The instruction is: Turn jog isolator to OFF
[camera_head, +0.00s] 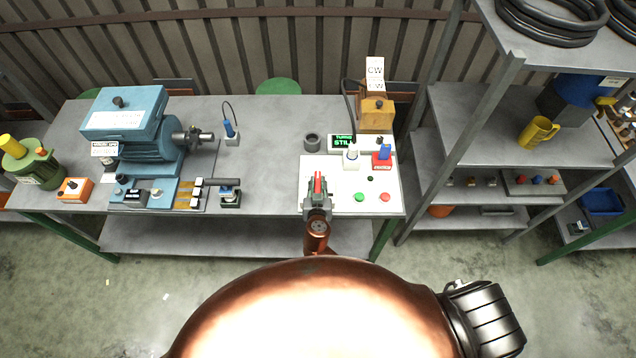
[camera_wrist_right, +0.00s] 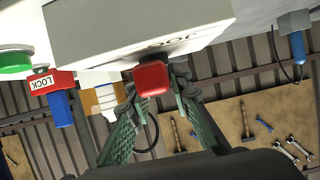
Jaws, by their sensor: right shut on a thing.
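The jog isolator's red handle (camera_head: 318,182) is at the left of the white panel (camera_head: 345,172) on the bench, and from above it looks lengthwise, pointing away from me. My right gripper (camera_head: 317,196) reaches it from the front edge and is shut on it. In the right wrist view the red handle (camera_wrist_right: 151,78) sits between the two green-padded fingers of the right gripper (camera_wrist_right: 155,88), below a white box (camera_wrist_right: 130,28) with partly hidden lettering. The handle's exact angle and any ON or OFF marks are hidden. My left gripper is not in view.
A blue-handled switch with a red LOCK tag (camera_wrist_right: 50,82) stands near; it also shows in the head view (camera_head: 382,154). Green (camera_head: 360,197) and red (camera_head: 385,197) buttons lie right of my gripper. A lit display (camera_head: 343,141) is behind. A blue motor machine (camera_head: 150,145) stands left.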

